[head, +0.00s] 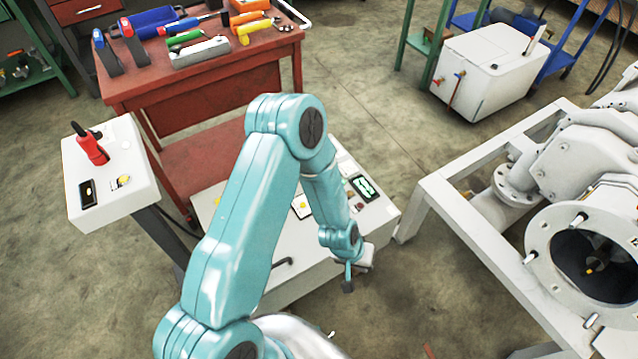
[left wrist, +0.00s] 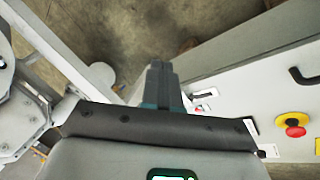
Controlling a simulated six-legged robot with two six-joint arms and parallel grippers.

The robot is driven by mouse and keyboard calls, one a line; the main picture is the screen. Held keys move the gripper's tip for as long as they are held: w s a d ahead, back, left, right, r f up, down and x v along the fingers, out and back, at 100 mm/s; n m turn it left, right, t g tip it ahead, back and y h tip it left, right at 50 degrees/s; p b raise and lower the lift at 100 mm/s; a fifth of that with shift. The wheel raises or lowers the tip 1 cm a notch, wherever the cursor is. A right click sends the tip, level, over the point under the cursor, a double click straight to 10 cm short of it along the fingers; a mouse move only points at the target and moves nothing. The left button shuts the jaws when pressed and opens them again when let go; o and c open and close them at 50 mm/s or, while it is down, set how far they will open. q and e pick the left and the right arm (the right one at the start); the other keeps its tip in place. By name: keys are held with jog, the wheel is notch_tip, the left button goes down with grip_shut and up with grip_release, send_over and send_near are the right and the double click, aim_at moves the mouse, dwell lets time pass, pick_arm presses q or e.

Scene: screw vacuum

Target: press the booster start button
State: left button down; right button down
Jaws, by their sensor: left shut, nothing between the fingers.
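A white control cabinet (head: 378,220) stands behind my left arm, with a lit green display (head: 364,188) and small controls (head: 355,206) on its panel. My left gripper (head: 348,284) is shut and empty, pointing down near the cabinet's front right part. In the left wrist view, the shut jaws (left wrist: 160,72) appear over bare floor beside the cabinet's edge. I cannot tell which control is the booster start button. Contact with the panel cannot be made out.
A white pump assembly on a metal frame (head: 455,215) stands at the right. A red workbench (head: 205,95) with tools is behind. A white pedestal (head: 125,190) with a red-handled item is at the left.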

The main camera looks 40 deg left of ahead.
pick_arm(q)
jog(key=w+a+f+n+t+y+b, duration=0.25)
jog(key=w+a+n+t+b, duration=0.35)
jog(key=w+a, duration=1.15)
jog(key=w+a+n+y+b, duration=0.1)
jog(key=a+n+y+b, duration=0.2)
jog(key=a, duration=1.4)
jog(key=y+b, duration=0.1)
jog(key=b, duration=0.3)
jog(key=shift+w+f+g, duration=0.2)
jog(key=shift+w+g, duration=0.15)
jog(key=shift+g, duration=0.05)
jog(key=shift+a+f, duration=0.1)
notch_tip(320, 180, down, 9)
jog(key=b, duration=0.8)
jog(key=shift+f+b, duration=0.25)
jog(key=shift+b, duration=0.3)
